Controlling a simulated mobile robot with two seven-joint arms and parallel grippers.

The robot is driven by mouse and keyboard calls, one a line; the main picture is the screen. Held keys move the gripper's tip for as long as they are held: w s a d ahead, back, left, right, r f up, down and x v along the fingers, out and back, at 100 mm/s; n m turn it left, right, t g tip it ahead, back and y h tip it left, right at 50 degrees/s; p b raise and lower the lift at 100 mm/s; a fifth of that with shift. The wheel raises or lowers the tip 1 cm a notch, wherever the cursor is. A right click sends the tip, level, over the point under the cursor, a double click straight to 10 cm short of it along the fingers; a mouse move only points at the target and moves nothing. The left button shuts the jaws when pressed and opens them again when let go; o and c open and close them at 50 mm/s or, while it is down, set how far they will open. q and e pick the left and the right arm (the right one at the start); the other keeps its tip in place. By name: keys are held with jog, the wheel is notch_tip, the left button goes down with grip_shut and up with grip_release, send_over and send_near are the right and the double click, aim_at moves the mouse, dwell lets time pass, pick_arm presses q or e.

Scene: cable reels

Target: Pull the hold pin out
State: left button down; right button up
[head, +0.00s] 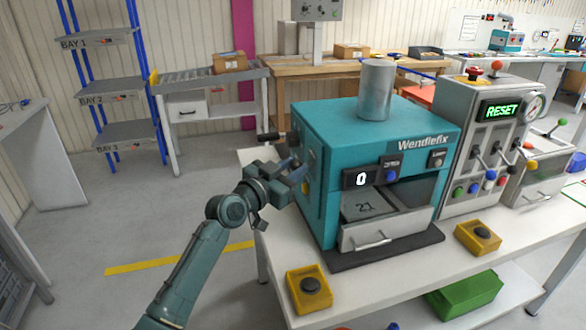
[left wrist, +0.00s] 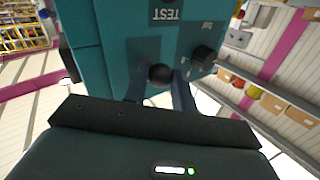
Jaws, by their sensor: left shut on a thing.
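The teal Wendlefix machine (head: 370,125) stands on the white bench. My left gripper (head: 296,174) is at its left side panel. In the left wrist view the gripper (left wrist: 160,88) has its two fingers on either side of a dark round knob (left wrist: 160,73), shut on it. The knob looks like the head of the hold pin; its shaft is hidden. The panel (left wrist: 115,45) behind it carries an upside-down TEST label. A second dark knob (left wrist: 203,56) sits to the right of the gripped one. My right gripper is not in view.
A grey control box (head: 480,130) with a RESET display stands right of the machine. Two yellow button boxes, one at the front (head: 308,288) and one at the right (head: 477,237), sit on the bench (head: 400,290). Open floor lies left of the bench.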

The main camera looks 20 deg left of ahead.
pick_arm(q)
jog(key=s+a, duration=0.1)
jog(key=a, duration=0.1)
jog(key=shift+s+a+b, duration=0.3)
jog(key=shift+s, duration=0.05)
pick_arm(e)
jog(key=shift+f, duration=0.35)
pick_arm(q)
jog(key=c, duration=1.1)
grip_release()
jog(key=shift+s+a, duration=0.1)
jog(key=shift+a, duration=0.05)
jog(key=shift+c, duration=0.2)
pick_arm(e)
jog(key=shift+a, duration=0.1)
pick_arm(q)
jog(key=b+v, duration=0.1)
jog(key=v, duration=1.2)
jog(key=shift+b, duration=0.4)
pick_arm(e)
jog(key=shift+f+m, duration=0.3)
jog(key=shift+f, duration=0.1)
pick_arm(q)
jog(key=shift+s, duration=0.1)
